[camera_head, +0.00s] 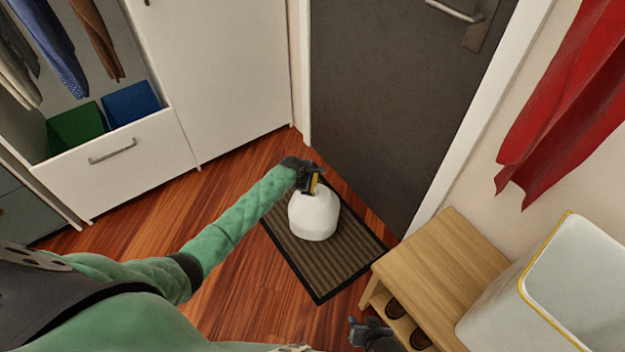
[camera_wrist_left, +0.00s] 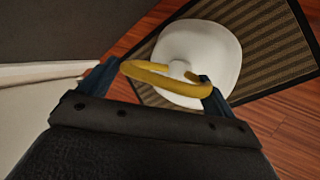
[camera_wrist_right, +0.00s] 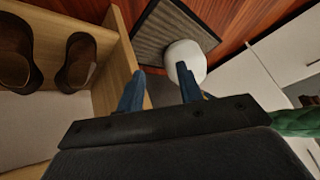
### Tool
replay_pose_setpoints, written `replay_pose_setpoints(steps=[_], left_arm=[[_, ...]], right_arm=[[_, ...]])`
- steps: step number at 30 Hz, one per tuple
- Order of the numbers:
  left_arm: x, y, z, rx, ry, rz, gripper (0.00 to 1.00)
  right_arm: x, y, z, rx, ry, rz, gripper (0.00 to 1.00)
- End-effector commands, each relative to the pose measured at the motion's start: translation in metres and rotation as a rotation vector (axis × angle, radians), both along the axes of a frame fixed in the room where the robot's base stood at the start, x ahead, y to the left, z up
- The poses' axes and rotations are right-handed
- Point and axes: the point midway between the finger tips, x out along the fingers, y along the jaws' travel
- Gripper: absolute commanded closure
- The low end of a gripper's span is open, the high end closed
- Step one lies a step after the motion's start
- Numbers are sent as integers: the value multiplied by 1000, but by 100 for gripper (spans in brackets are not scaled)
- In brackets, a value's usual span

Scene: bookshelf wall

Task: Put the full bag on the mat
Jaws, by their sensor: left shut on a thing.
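The full bag (camera_head: 314,216) is white and rounded, with a yellow handle (camera_wrist_left: 165,78) on top. It hangs upright or stands over the striped brown mat (camera_head: 318,272) in front of the door; I cannot tell whether its bottom touches the mat. My left gripper (camera_head: 312,178) is shut on the yellow handle, above the bag. In the right wrist view the bag (camera_wrist_right: 186,60) overlaps the edge of the mat (camera_wrist_right: 165,30). My right gripper (camera_head: 370,330) is open and empty, low beside the wooden bench; its fingers stand apart in the right wrist view (camera_wrist_right: 160,88).
The wooden bench (camera_head: 440,262) with brown shoes (camera_head: 419,338) inside stands right of the mat. A white bin with a yellow rim (camera_head: 540,262) is at the lower right. A dark door (camera_head: 400,100) is behind the mat. Wood floor (camera_head: 215,240) is clear to the left.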

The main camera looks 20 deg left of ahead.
Motion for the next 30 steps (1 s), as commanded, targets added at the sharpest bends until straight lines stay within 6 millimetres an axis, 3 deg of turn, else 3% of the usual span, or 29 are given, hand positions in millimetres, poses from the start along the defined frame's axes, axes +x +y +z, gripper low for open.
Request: replay_pose_setpoints(steps=[3,14,30], left_arm=[[0,0,-1,0,0,0,0],[-5,2,9,0,0,-1,0],[-49,25,88,-1,-1,0,0]], right_arm=[[1,0,1,0,-1,0,64],[2,0,4,-1,1,1,64],[4,-1,45,-5,29,14,64]])
